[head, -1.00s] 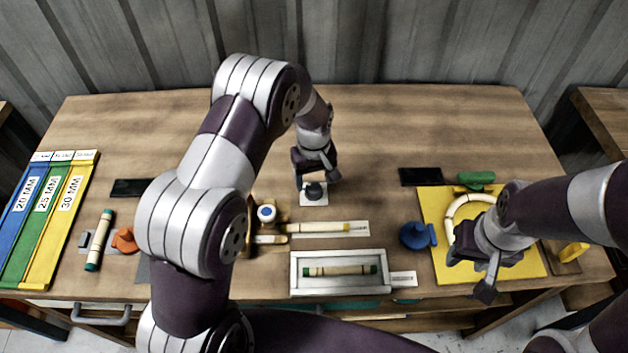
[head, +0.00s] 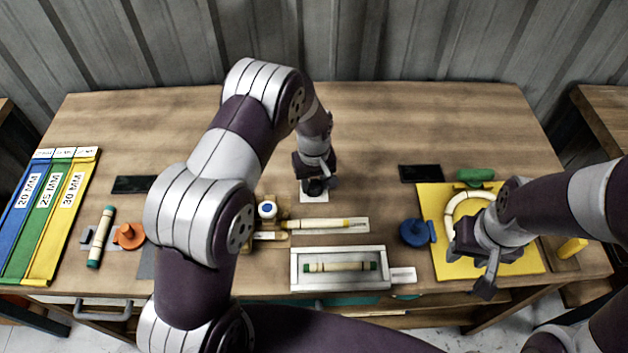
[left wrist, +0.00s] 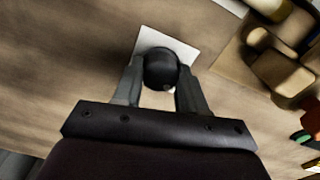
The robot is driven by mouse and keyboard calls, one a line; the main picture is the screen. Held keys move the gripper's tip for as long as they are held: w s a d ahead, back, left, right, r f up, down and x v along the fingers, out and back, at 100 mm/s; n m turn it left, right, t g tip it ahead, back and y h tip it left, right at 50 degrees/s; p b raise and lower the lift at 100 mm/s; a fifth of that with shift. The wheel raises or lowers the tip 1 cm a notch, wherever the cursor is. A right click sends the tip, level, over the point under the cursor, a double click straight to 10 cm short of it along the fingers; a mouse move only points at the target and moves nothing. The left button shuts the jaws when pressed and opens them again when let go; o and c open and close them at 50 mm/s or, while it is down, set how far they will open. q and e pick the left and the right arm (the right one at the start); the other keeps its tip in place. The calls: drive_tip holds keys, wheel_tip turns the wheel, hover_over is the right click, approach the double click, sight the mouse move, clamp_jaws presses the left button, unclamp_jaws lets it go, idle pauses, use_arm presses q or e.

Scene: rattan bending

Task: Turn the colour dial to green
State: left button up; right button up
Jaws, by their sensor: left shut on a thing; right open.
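The colour dial is a round dark knob (left wrist: 160,68) on a white square plate (head: 315,197), lying on the table near the middle. My left gripper (left wrist: 158,82) is shut on the knob, with one finger on each side of it in the left wrist view. In the head view my left gripper (head: 316,184) comes down over the plate and mostly hides the knob. No green mark shows on the visible part of the dial. My right gripper (head: 478,275) is open over the yellow board at the right, apart from the dial.
A white tray (head: 340,284) with a rattan stick stands in front of the dial. A blue clamp-like piece (head: 415,234) and a yellow board (head: 437,272) with a cream ring (head: 456,208) lie right. Blue, green and yellow strips (head: 45,215) lie far left. The back table is clear.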

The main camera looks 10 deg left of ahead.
sight(314, 184)
use_arm(q)
drive_tip(key=m, duration=0.6)
drive_tip(key=shift+m, duration=2.7)
drive_tip(key=o, duration=1.1)
drive_tip(key=shift+b, duration=0.3)
drive_tip(key=shift+c, duration=0.2)
drive_tip(key=shift+r, duration=0.1)
drive_tip(key=shift+w+r, duration=0.1)
drive_tip(key=shift+r, duration=0.15)
wheel_tip(314, 184, up, 12)
drive_tip(key=b, duration=0.1)
drive_tip(key=shift+b, duration=0.4)
